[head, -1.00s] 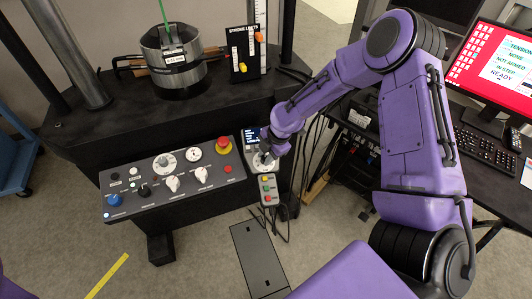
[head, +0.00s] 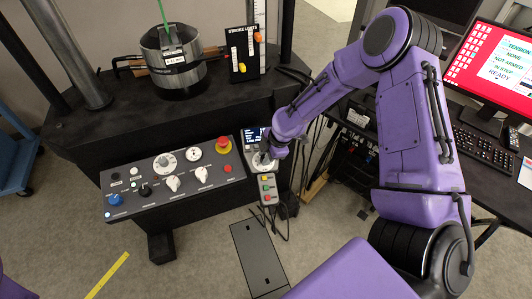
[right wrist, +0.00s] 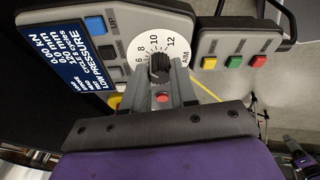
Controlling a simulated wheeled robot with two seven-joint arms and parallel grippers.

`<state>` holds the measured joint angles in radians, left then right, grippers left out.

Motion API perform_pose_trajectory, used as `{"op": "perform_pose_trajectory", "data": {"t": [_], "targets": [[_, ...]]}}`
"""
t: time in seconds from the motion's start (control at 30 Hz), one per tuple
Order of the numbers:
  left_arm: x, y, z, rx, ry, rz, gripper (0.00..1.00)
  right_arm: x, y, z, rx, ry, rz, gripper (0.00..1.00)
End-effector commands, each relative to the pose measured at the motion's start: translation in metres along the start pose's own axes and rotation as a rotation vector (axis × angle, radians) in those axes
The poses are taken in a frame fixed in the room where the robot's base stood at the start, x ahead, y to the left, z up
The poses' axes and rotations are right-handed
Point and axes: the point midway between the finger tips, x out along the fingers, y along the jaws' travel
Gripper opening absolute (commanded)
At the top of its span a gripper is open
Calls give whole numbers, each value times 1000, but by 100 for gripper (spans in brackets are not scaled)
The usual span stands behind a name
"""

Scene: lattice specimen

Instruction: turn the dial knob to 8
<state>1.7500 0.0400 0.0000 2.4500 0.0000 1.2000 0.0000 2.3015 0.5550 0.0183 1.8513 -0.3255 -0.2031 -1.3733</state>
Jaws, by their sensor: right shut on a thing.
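The dial knob (right wrist: 160,66) is a dark ribbed knob on a white round dial (right wrist: 137,46) on the grey handset. Figures 6, 8, 10 and 12 show around it; which figure it points to cannot be told. My right gripper (right wrist: 161,80) has its fingers shut on the knob from below in the wrist view. In the head view my right gripper (head: 263,160) covers most of the knob at the handset (head: 250,161). My left gripper is not in view.
Beside the dial are a blue text screen (right wrist: 79,49) and, on the other side, yellow, red and green buttons (right wrist: 234,62). A control panel (head: 174,182) with several knobs and a red emergency button (head: 223,144) stands left of the handset. A monitor (head: 495,65) is at right.

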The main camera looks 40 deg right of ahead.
Motion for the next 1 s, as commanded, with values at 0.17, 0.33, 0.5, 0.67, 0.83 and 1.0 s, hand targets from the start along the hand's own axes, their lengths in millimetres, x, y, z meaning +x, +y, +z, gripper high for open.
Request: {"op": "perform_pose_trajectory", "data": {"t": [0.17, 0.33, 0.5, 0.67, 0.83, 1.0], "targets": [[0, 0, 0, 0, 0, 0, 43, -1, 2, 0, -1, 0, 4, 53], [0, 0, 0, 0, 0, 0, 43, 0, 1, 0, -1, 0, 2, 53], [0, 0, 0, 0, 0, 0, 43, -5, 1, 0, -1, 0, 3, 53], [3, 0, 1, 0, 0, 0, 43, -35, 2, -1, -1, 2, 8, 53], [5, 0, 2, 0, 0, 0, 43, -75, 2, -1, -1, 2, 8, 53], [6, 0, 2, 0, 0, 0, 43, -100, 1, 0, -1, 1, 5, 53]]}}
